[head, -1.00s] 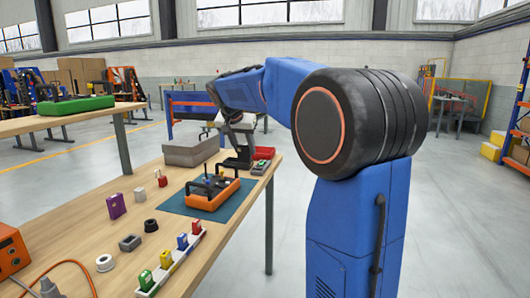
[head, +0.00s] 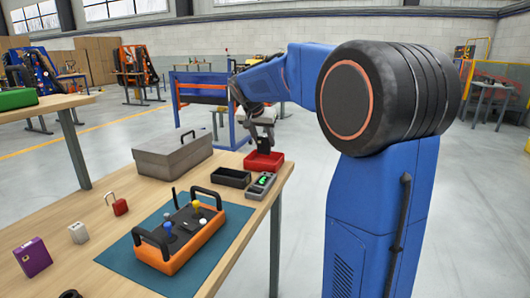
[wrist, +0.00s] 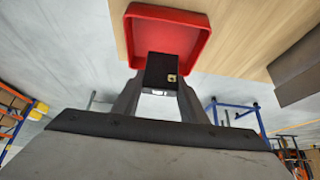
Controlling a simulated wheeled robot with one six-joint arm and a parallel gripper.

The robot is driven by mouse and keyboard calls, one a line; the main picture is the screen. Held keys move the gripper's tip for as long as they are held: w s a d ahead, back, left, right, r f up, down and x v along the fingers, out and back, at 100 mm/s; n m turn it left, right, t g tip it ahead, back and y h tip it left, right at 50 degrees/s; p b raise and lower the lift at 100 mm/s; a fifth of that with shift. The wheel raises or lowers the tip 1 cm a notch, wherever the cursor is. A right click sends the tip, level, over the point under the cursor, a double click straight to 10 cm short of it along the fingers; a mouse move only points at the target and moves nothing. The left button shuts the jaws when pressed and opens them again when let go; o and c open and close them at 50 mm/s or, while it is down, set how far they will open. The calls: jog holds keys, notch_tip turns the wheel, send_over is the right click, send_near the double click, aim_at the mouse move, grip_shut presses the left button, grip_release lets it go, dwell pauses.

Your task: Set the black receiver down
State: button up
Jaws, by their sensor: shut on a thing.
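My gripper (head: 263,133) is shut on a small black receiver (wrist: 161,71), a dark block with a small gold square on its face. In the wrist view the receiver sits between the two fingertips, in front of a red tray (wrist: 170,12). In the head view my gripper points down at the red tray (head: 277,163), near the far right end of the table, and the dark block shows under it. I cannot tell whether the receiver touches the tray floor.
A black tray (head: 231,178) and a grey device with a green light (head: 260,187) stand close in front of the red tray. An orange control box (head: 180,247) lies on a teal mat (head: 118,257). A grey lidded box (head: 172,155) stands to the left.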

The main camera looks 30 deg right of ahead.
aim_at(263, 147)
jog(key=shift+w+d+f, duration=0.15)
jog(key=shift+d+f, duration=0.05)
jog(key=shift+f, duration=2.15)
jog(key=o, duration=1.1)
jog(key=shift+f, duration=0.1)
jog(key=v, duration=1.2)
